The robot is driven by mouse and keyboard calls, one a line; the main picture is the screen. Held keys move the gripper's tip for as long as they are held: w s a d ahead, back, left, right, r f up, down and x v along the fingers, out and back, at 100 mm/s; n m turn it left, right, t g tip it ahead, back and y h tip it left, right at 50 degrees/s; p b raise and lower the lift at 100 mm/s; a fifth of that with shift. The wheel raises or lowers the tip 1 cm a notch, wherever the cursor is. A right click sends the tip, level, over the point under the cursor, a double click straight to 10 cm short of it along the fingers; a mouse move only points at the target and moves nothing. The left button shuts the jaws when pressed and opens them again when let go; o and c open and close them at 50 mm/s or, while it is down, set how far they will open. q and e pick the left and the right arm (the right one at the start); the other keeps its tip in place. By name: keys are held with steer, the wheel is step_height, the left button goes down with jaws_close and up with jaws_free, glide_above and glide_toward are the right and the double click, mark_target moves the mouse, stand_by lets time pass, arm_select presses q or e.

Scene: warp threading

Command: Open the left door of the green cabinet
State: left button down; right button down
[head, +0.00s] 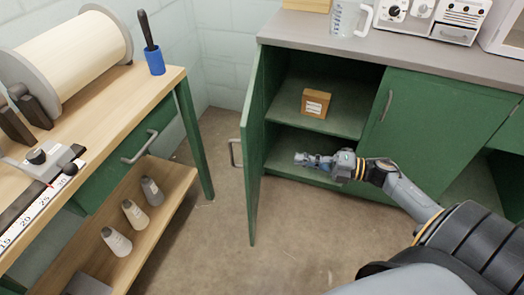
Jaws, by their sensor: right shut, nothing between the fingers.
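The green cabinet stands at the back right under a grey top (330,38). Its left door (253,150) is swung wide open toward me, with its metal handle (234,153) on the outer, left side. The opening shows a shelf with a small brown box (316,103) on it. The right door (425,115) is shut. My right gripper (300,158) is shut and empty, in front of the open compartment, to the right of the open door and apart from its handle. My left gripper is not in view.
A wooden workbench (92,105) with a large cream roll (70,48) and a green drawer (130,165) stands at left. Several grey cones (134,214) sit on its lower shelf. A clear jug (347,18) stands on the cabinet top. The floor (240,265) between is clear.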

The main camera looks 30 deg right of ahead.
step_height(320, 180, up, 2)
steer(key=s+n+g+y, duration=0.1)
steer(key=s+g+y, duration=0.1)
glide_toward(249, 154)
steer(key=shift+n, duration=0.3)
steer(key=x, duration=0.6)
steer(key=shift+s+a+r, duration=0.1)
steer(key=shift+r, duration=0.2)
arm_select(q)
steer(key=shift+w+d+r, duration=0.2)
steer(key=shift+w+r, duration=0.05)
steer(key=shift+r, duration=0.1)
arm_select(e)
steer(key=shift+w+a, duration=0.25)
steer(key=shift+a, duration=0.2)
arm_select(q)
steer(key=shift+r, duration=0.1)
